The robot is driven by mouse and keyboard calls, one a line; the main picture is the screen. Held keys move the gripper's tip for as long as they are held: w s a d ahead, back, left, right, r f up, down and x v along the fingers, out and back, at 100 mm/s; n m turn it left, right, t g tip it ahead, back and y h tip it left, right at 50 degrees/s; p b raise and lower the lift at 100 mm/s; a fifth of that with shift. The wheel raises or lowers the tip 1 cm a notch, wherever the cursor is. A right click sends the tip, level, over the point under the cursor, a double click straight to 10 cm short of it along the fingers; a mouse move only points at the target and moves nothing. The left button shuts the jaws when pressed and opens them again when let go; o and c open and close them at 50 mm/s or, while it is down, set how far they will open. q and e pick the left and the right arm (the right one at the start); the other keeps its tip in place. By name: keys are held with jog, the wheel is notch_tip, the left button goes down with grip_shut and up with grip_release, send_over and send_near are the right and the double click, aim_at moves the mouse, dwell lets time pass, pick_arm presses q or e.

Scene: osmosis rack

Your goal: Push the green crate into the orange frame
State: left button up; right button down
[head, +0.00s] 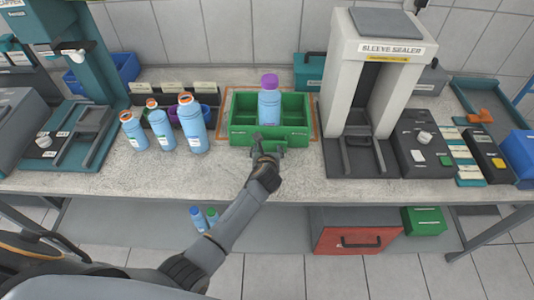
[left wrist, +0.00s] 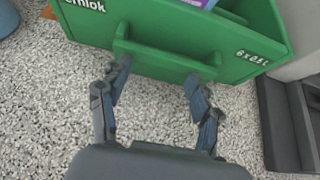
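The green crate (head: 240,138) stands on the speckled bench with one blue, purple-capped bottle (head: 269,105) upright in it. The orange frame (head: 316,122) is a thin outline on the bench; it shows along the crate's left, back and right sides. Its front line is hidden, and the crate's front wall seems to lie at or slightly past it. My left gripper (head: 268,148) is at the crate's front handle. In the left wrist view its fingers (left wrist: 155,75) are spread, with tips near the two ends of the handle (left wrist: 165,62). My right gripper is out of view.
Several blue bottles with orange caps (head: 193,125) stand left of the crate. The sleeve sealer (head: 350,80) stands close on the right. Small labelled bins (head: 173,92) are behind left, a teal box (head: 309,72) behind. Bare bench lies in front.

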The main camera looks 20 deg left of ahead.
aim_at(267, 132)
pick_arm(q)
jog(key=shift+w+a+b, duration=0.1)
jog(key=shift+w+a, duration=0.1)
jog(key=shift+w, duration=0.5)
jog(key=shift+w+a+b, duration=0.15)
jog(key=shift+w+a, duration=0.1)
jog(key=shift+w, duration=0.5)
jog(key=shift+w+a+b, duration=0.1)
jog(key=shift+w+a, duration=0.1)
jog(key=shift+w, duration=0.5)
jog(key=shift+w+a+b, duration=0.3)
jog(key=shift+w+b, duration=0.1)
jog(key=shift+w, duration=0.55)
jog(key=shift+w+a+b, duration=0.25)
jog(key=shift+w+b, duration=0.2)
jog(key=shift+w, duration=0.5)
jog(key=shift+w+a+b, duration=0.3)
jog(key=shift+w+b, duration=0.1)
jog(key=shift+w, duration=0.55)
jog(key=p+v, duration=0.7)
jog(key=p, duration=0.2)
jog(key=shift+s+r, duration=0.1)
jog(key=shift+r, duration=0.1)
jog(key=shift+s+d+p, duration=0.2)
jog(key=shift+s+p, duration=0.15)
jog(key=shift+s, duration=0.05)
